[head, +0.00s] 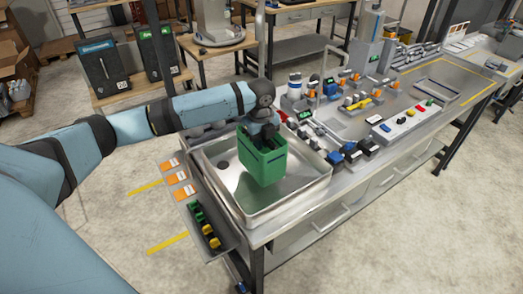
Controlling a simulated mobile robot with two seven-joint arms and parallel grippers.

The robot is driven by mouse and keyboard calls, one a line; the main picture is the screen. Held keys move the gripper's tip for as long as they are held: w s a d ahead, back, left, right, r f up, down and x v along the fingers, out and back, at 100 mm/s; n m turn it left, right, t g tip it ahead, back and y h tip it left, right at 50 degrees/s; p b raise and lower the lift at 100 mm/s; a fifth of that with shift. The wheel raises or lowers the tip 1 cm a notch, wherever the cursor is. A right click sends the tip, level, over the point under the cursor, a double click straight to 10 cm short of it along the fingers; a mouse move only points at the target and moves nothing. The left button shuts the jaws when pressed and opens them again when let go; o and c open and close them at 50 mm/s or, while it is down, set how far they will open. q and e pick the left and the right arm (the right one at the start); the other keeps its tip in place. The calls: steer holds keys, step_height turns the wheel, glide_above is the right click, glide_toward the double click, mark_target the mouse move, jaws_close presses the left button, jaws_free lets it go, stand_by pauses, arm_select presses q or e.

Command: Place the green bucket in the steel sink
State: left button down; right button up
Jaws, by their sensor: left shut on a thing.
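The green bucket (262,163) hangs from my left gripper (264,140) over the steel sink (305,196). It looks upright. My left gripper is shut on it at its top edge, and the fingertips are partly hidden by the bucket and the wrist. The sink is a shallow square basin at the left end of the workbench, with a drain near its left side. The bucket is within the sink's outline in the head view; I cannot tell whether its bottom touches the basin floor. My right gripper is not in view.
A faucet (325,70) stands behind the sink. Several bottles, valves and blocks crowd the bench right of it. A side tray (222,243) with green and yellow parts hangs at the sink's left. Dark dispensers (103,66) stand on a table at the back left.

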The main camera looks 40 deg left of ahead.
arm_select(q)
steer(key=shift+f, duration=1.85)
steer(key=shift+f, duration=0.1)
steer(key=c, duration=1.1)
jaws_free()
step_height(320, 180, up, 11)
steer(key=shift+r+b, duration=0.15)
steer(key=shift+b, duration=0.45)
steer(key=shift+r, duration=0.55)
steer(key=shift+f, duration=0.1)
